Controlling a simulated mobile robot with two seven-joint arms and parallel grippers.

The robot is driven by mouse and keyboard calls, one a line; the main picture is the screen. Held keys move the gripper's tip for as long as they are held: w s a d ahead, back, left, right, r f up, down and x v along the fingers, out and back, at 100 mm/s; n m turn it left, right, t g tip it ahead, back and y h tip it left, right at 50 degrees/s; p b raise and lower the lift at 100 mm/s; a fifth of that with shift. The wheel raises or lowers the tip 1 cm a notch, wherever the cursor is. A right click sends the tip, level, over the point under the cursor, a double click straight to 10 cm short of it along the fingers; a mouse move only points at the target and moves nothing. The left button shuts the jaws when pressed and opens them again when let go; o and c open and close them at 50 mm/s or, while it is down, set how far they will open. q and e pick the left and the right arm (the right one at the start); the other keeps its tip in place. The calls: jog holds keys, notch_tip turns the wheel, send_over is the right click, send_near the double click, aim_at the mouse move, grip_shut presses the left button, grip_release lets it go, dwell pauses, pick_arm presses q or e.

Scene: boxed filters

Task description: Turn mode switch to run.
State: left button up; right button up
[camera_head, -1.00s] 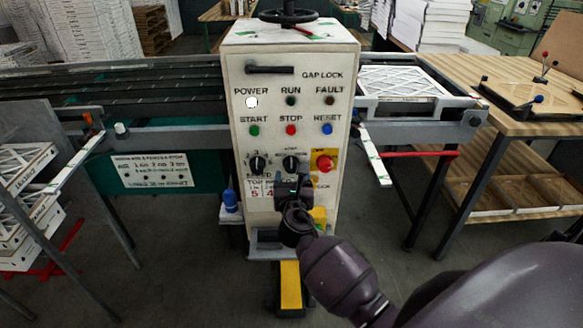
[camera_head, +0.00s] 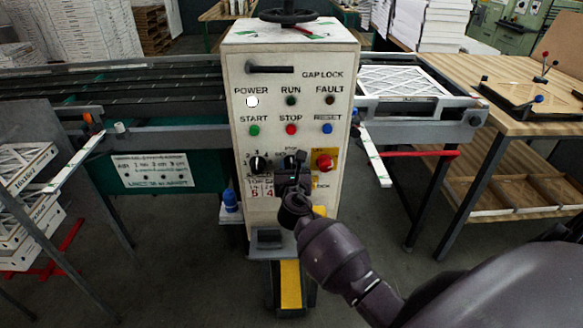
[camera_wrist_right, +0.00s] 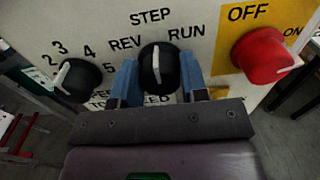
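The mode switch is a black round knob (camera_wrist_right: 160,68) with a white pointer line, in the middle of the right wrist view. Its pointer is roughly upright, toward STEP, between the REV and RUN labels. In the head view the switch (camera_head: 290,162) is partly hidden behind my right gripper (camera_head: 293,180). The blue fingers of my right gripper (camera_wrist_right: 160,85) stand apart, one on each side of the knob. I cannot tell whether they touch it. My left gripper is not in view.
A red knob (camera_wrist_right: 260,55) on a yellow OFF/ON plate sits close to the right of the switch. A black speed knob (camera_wrist_right: 77,80) with numbers is to the left. START, STOP and RESET buttons are above on the control cabinet (camera_head: 270,100).

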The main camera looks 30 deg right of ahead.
jog(key=shift+c, duration=0.6)
jog(key=shift+m, duration=0.3)
jog(key=m+b, duration=0.1)
jog(key=m, duration=0.2)
jog(key=shift+d+f+m, duration=0.1)
jog(key=shift+m, duration=0.2)
jog(key=shift+s+m+b, duration=0.1)
jog(key=shift+m+b, duration=0.7)
jog(key=shift+m, duration=1.5)
jog(key=o, duration=0.9)
